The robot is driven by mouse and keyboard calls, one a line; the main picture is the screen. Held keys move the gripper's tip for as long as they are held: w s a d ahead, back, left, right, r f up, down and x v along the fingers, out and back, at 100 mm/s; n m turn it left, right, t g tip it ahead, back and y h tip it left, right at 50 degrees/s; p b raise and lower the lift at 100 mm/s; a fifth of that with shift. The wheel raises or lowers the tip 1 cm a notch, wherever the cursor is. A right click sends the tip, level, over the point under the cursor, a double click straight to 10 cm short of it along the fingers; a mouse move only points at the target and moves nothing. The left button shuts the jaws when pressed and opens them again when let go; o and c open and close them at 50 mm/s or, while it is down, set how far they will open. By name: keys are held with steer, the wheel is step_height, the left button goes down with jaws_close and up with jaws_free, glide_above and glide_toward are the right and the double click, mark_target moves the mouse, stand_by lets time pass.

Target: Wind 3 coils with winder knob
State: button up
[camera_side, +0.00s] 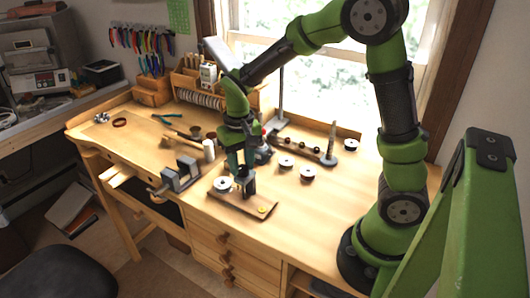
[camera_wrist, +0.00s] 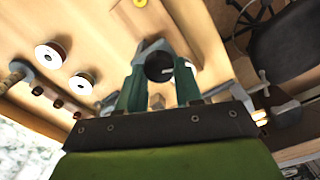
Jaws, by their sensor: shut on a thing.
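The winder is a small wooden board (camera_side: 259,209) near the bench's front edge, with a dark upright block and a pale round spool (camera_side: 223,184) on its left part. My gripper (camera_side: 240,167) points down over the block. In the wrist view my gripper (camera_wrist: 158,80) has its green fingers on either side of a dark round knob (camera_wrist: 158,66) and is shut on it. In the side view the fingers and block hide the knob. I cannot tell how far the knob is turned or how much wire is on the spool.
Loose spools stand behind and right of the winder, one nearer (camera_side: 308,174) and one farther (camera_side: 286,162). A rod stand with dark beads (camera_side: 303,149) lies behind them. A grey vise (camera_side: 180,174) sits left at the front edge.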

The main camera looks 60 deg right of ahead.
mark_target(242, 167)
steer(key=shift+m, duration=1.7)
steer(key=o, duration=1)
steer(key=shift+o, duration=0.2)
step_height(242, 167, up, 17)
